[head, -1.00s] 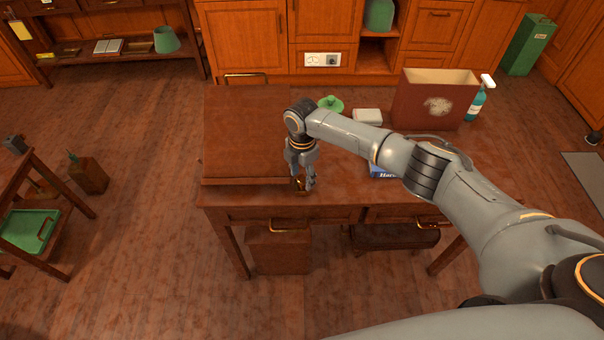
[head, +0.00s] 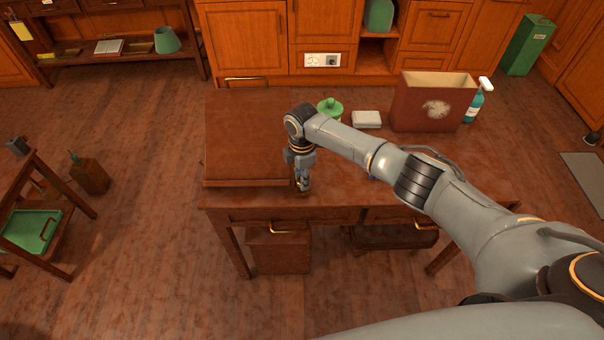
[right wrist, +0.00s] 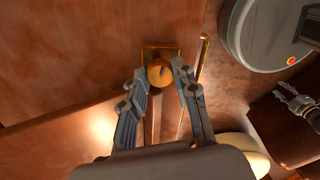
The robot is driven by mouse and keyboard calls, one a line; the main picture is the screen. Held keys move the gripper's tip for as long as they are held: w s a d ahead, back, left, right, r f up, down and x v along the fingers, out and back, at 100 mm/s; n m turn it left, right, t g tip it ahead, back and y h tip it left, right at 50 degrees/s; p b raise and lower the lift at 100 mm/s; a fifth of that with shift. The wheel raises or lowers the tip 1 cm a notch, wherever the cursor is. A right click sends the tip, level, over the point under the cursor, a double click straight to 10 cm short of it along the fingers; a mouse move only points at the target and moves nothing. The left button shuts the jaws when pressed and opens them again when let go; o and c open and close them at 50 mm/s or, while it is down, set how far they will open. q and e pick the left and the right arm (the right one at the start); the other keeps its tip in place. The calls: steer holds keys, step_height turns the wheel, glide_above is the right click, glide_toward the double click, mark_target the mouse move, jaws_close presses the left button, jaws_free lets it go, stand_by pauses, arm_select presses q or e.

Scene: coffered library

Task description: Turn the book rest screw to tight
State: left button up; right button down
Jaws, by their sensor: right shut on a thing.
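The book rest (head: 245,135) is a dark wooden sloped board on the left part of the desk. Its screw is a small round brass knob (right wrist: 160,74) on a square brass plate (right wrist: 160,54); the knob has a dark pointer mark. My right gripper (head: 303,188) points down by the rest's lower right corner. In the right wrist view its two fingers (right wrist: 161,78) are shut on the knob, one on each side. My left gripper (right wrist: 290,98) seems to show small at the right of that view; its jaw is too small to read.
On the desk (head: 480,185) stand a green lidded jar (head: 330,108), a white block (head: 367,119), a maroon box (head: 432,105) and a spray bottle (head: 478,104). My right arm crosses over the desk's right half.

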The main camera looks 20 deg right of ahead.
steer(key=m+p, duration=0.1)
steer(key=m, duration=0.2)
steer(key=shift+a+r+m+p, duration=0.1)
steer(key=shift+r+m+p, duration=0.05)
steer(key=shift+m+p, duration=0.25)
steer(key=m+p, duration=0.1)
steer(key=m, duration=0.3)
steer(key=shift+m+p, duration=0.3)
steer(key=shift+p, duration=0.1)
steer(key=m+p, duration=0.1)
steer(key=m, duration=0.2)
steer(key=shift+m, duration=0.3)
steer(key=m+p, duration=0.1)
steer(key=m, duration=0.3)
steer(key=shift+p, duration=0.35)
steer(key=m+p, duration=0.1)
steer(key=m, duration=0.7)
steer(key=shift+m, duration=0.3)
steer(key=m, duration=0.3)
steer(key=shift+m+p, duration=0.3)
steer(key=shift+p, duration=0.05)
steer(key=shift+w+m, duration=0.1)
steer(key=shift+m, duration=1.8)
